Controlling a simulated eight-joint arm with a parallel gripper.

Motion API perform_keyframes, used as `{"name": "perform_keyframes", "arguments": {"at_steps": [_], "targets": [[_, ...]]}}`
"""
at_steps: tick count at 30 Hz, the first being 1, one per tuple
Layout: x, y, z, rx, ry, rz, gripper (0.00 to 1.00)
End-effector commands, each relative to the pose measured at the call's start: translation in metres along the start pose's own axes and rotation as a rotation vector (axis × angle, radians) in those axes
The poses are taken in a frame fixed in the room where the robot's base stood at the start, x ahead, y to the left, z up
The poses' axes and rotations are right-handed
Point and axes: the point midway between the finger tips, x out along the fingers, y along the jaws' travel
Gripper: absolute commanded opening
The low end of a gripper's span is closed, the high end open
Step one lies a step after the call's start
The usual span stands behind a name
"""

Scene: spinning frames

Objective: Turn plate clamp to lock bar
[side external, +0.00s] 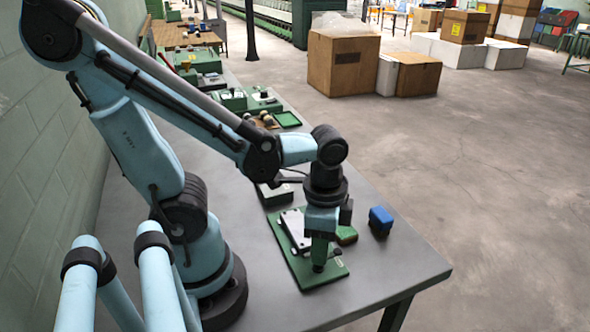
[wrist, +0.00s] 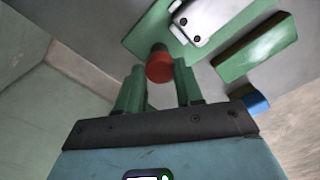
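A green base board (side external: 327,270) lies on the grey bench, with a pale metal plate (side external: 294,226) on it; the plate also shows at the top of the wrist view (wrist: 205,20), with dark round holes. A red-brown round knob (wrist: 160,66) with a dark upper part stands at the board's edge in the wrist view. My gripper (wrist: 160,72) points down over the board, its two green fingers apart on either side of the knob. Whether they press on it is unclear. A green bar with a worn pale top (wrist: 256,48) lies to the right of the plate.
A blue block (side external: 381,220) stands on the bench right of the board. A grey-green box (side external: 275,194) and more green fixtures (side external: 240,100) line the bench behind. The wall is at left; the bench's front right corner is clear.

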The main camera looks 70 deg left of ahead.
Motion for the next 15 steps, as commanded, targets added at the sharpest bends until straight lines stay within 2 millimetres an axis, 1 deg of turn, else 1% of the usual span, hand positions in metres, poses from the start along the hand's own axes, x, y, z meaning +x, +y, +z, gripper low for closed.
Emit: {"name": "perform_keyframes", "arguments": {"at_steps": [1, 3, 6, 15], "targets": [[0.0, 0.0, 0.0, 0.0, 0.0, 0.0, 0.28], [-0.0001, 0.0001, 0.0, 0.0, 0.0, 0.0, 0.17], [-0.0001, 0.0001, 0.0, 0.0, 0.0, 0.001, 0.04], [0.0, 0.0001, 0.0, -0.042, -0.001, 0.001, 0.04]]}}
